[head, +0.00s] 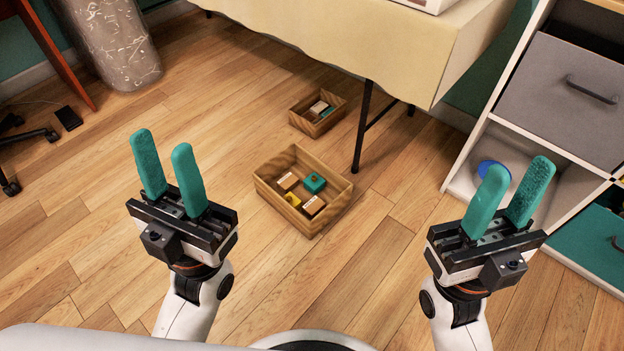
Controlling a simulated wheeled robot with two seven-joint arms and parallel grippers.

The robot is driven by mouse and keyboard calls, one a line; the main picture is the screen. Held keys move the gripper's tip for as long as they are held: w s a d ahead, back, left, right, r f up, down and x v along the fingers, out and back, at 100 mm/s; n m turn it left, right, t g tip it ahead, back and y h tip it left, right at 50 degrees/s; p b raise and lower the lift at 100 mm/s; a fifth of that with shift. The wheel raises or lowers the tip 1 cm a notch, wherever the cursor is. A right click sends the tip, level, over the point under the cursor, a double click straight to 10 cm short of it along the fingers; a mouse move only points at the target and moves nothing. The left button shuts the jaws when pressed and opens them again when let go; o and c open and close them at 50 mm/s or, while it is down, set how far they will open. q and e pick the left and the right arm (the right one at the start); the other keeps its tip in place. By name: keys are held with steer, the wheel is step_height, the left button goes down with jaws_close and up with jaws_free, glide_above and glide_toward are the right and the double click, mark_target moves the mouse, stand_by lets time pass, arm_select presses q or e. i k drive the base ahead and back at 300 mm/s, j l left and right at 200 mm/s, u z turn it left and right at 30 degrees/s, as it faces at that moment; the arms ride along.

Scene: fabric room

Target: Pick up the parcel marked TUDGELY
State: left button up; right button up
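Small brown parcels with pale labels lie in a larger wooden crate (278,206) on the floor. One parcel (288,181) is at the crate's upper left and another parcel (313,206) at its lower right. The labels are too small to read, so I cannot tell which is marked TUDGELY. My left gripper (165,164) is left of the crate, with its teal fingers apart and nothing between them. My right gripper (508,194) is well to the right of the crate, its fingers apart and empty.
The larger crate also holds a teal block (314,183) and a small yellow thing (292,199). A smaller wooden crate (296,121) with a few items stands behind, near a cloth-covered table (385,45) and its black leg (361,130). A shelf unit (482,140) stands at right. Open floor lies in front.

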mark_target(290, 181)
steer(key=i+j+z, duration=0.2)
steer(key=z, duration=0.25)
steer(key=i+j+z, duration=0.15)
steer(key=j+z, duration=0.3)
steer(key=i+j+z, duration=0.1)
steer(key=j, duration=0.4)
steer(key=i+j, duration=0.1)
steer(key=j, duration=0.4)
steer(key=i+j+z, duration=0.15)
steer(key=j, duration=0.35)
